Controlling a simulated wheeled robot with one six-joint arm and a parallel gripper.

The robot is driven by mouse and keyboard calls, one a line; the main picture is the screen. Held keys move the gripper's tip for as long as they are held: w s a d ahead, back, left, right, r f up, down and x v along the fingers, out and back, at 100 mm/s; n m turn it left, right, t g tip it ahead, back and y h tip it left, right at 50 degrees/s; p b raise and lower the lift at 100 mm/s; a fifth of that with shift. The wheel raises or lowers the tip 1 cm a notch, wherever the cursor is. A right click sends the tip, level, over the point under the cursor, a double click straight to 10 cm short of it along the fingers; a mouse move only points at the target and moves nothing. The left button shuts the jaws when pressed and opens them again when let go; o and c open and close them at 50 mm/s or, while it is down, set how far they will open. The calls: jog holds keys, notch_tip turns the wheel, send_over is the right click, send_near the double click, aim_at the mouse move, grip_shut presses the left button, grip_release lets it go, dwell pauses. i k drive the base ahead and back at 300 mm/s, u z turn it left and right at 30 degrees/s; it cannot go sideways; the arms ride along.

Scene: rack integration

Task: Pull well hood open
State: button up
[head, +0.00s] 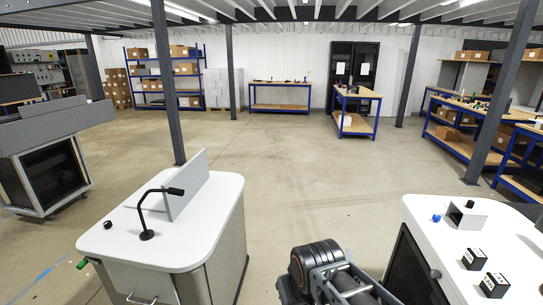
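I cannot tell for certain which thing is the well hood. A white-topped cabinet (215,215) at the lower left has an upright grey panel (187,186), a black bent-arm fixture (147,234) and a metal handle on its front near the bottom edge. A second white-topped cabinet (420,225) at the lower right has a dark front and a small grey box-like housing (466,217) on top. Part of my arm shows at the bottom centre, between the two cabinets. My gripper's fingers are not visible.
A grey cabinet with a dark window (54,172) stands at the left. A dark post (167,85) rises behind the left cabinet, and another (497,95) stands at the right. Blue-framed workbenches (470,103) line the right side. The middle floor (290,175) is clear.

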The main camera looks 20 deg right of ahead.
aim_at(474, 218)
jog(key=z, duration=0.35)
jog(key=i, duration=2.05)
jog(key=z, duration=1.65)
jog(key=i, duration=1.05)
jog(key=z, duration=1.3)
jog(key=i, duration=0.25)
jog(key=z, duration=0.15)
